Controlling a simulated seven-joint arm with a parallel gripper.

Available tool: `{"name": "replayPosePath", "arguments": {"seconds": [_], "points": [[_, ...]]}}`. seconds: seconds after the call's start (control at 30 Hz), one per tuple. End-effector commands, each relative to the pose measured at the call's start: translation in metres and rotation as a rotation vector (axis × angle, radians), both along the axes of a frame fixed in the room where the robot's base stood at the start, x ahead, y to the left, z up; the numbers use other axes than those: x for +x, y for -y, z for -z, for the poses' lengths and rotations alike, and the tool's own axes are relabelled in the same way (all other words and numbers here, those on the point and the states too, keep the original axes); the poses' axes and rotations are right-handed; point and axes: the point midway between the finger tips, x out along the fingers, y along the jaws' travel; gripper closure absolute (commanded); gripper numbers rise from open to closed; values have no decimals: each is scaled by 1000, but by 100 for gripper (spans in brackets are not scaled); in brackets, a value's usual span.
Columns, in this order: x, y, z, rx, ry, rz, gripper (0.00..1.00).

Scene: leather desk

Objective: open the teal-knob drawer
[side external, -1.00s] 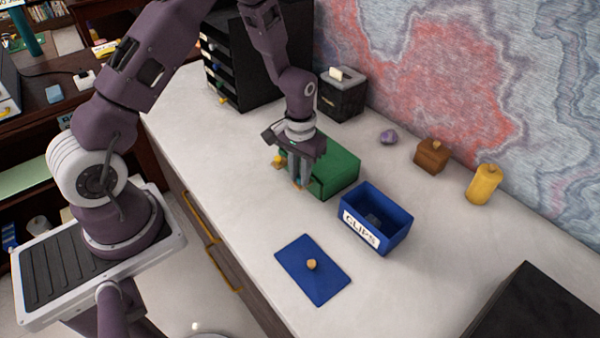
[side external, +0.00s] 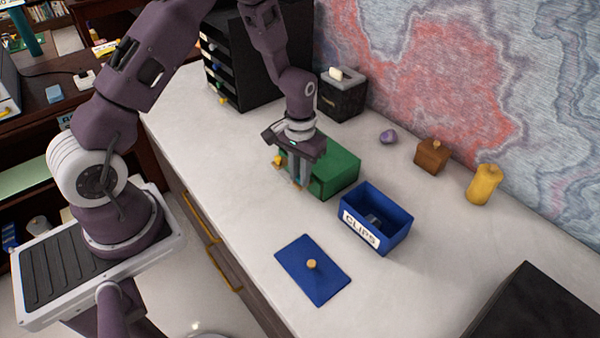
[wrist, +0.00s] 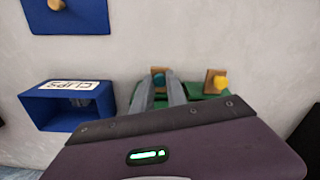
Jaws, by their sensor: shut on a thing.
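A green box (side external: 338,172) stands on the desk with small wooden drawer fronts facing the front-left. In the wrist view, the teal knob (wrist: 159,79) shows between my fingertips, in front of a brown drawer front. A yellow knob (wrist: 221,82) on another drawer front is beside it to the right; it also shows in the side view (side external: 278,160). My gripper (side external: 298,182) points down at the front of the green box and is shut on the teal knob. My fingers hide the teal drawer in the side view, so I cannot tell how far out it is.
A blue CLIPS box (side external: 376,218) stands open to the right of the green box. A blue lid (side external: 313,270) lies flat nearer the front. A black drawer unit (side external: 245,60) and a black tissue box (side external: 342,95) stand behind. The desk left of my gripper is clear.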

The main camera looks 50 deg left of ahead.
Motion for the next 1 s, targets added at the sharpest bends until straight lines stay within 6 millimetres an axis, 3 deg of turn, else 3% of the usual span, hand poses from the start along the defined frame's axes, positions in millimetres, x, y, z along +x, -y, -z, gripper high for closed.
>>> {"name": "replayPosePath", "arguments": {"seconds": [0.37, 0.7, 1.0], "points": [[-2, 0, -1, -1, 1, 1, 100], [-70, 0, 0, 1, -1, -1, 100], [-83, 0, 0, 0, 1, 0, 100]]}}
